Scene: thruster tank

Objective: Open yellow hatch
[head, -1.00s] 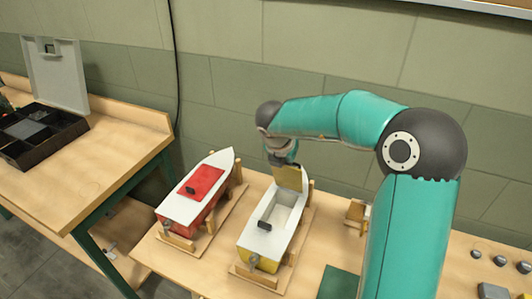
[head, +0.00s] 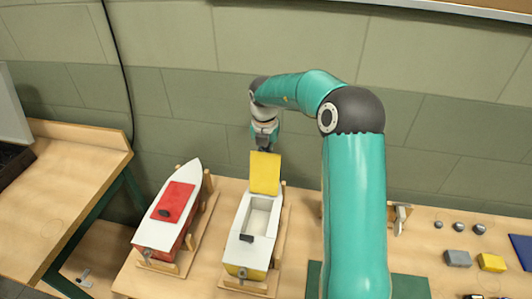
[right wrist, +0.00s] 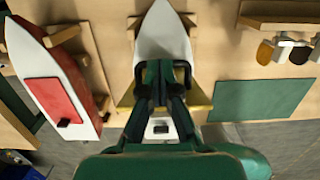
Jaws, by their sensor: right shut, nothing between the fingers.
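The yellow hatch (head: 265,173) stands raised at the bow-side end of the white and yellow boat (head: 231,248). The boat's pale compartment (head: 259,216) is uncovered, with a small black block (head: 246,238) at its near end. My right gripper (head: 263,148) is shut and empty just above and behind the hatch's top edge; I cannot tell if they touch. In the right wrist view, its fingers (right wrist: 161,72) lie over the white bow (right wrist: 163,35), and parts of the hatch (right wrist: 203,98) show on either side. My left gripper is not in view.
A red boat (head: 180,196) with a closed red hatch sits in a cradle to the left. A green mat (head: 410,287) lies to the right. Grey and yellow blocks (head: 491,262) lie at far right. A side table (head: 75,175) stands at left; the wall is behind.

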